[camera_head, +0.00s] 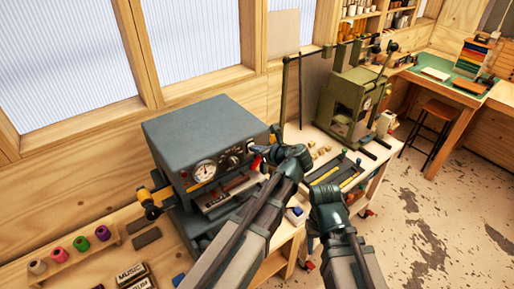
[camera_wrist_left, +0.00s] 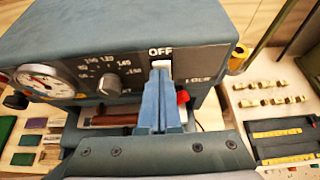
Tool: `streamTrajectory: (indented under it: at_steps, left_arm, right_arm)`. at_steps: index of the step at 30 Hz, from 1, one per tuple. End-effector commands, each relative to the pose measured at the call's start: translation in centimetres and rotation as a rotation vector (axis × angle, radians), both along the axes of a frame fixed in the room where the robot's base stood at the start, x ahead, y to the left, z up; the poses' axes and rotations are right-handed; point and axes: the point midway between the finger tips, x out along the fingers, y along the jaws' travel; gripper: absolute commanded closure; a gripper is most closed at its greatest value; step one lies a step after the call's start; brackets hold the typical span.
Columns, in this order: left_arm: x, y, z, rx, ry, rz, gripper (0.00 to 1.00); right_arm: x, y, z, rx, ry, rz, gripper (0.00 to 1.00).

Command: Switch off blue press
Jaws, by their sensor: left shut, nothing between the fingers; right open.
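The blue press (camera_head: 195,123) is a blue-grey box on the workbench, with a round gauge and a dark control panel on its front. In the left wrist view, the press (camera_wrist_left: 125,30) shows a white OFF label above a small pale switch (camera_wrist_left: 161,64). My left gripper (camera_head: 260,150) is at the right end of the panel. Its blue fingers (camera_wrist_left: 160,78) are shut and empty, with the tips right at the switch and covering its lower part. I cannot tell whether they press on it. My right gripper (camera_head: 311,240) is open and away from the press.
A green press (camera_head: 352,97) stands further right. Brass type pieces (camera_wrist_left: 270,93) lie beside the blue press. Spools (camera_head: 80,243) stand at left.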

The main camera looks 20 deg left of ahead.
Motion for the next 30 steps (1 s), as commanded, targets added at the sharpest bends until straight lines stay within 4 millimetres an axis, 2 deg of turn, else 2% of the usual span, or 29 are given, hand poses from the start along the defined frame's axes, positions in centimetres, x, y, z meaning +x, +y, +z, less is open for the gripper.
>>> streamTrajectory:
  at_steps: [7,18,30]
  left_arm:
    - [-0.1,-0.1,-0.1,0.001,-0.001,0.0,1.0]
    - [-0.1,0.0,1.4,0.002,-0.001,0.0,1.0]
    - [-0.1,-0.1,1.4,0.002,-0.001,0.0,1.0]
  right_arm:
    - [0.0,0.0,-0.2,0.0,0.0,0.0,0.5]
    - [0.0,0.0,1.4,0.0,0.0,0.0,0.5]
    - [0.0,0.0,1.3,0.0,0.001,0.001,0.5]
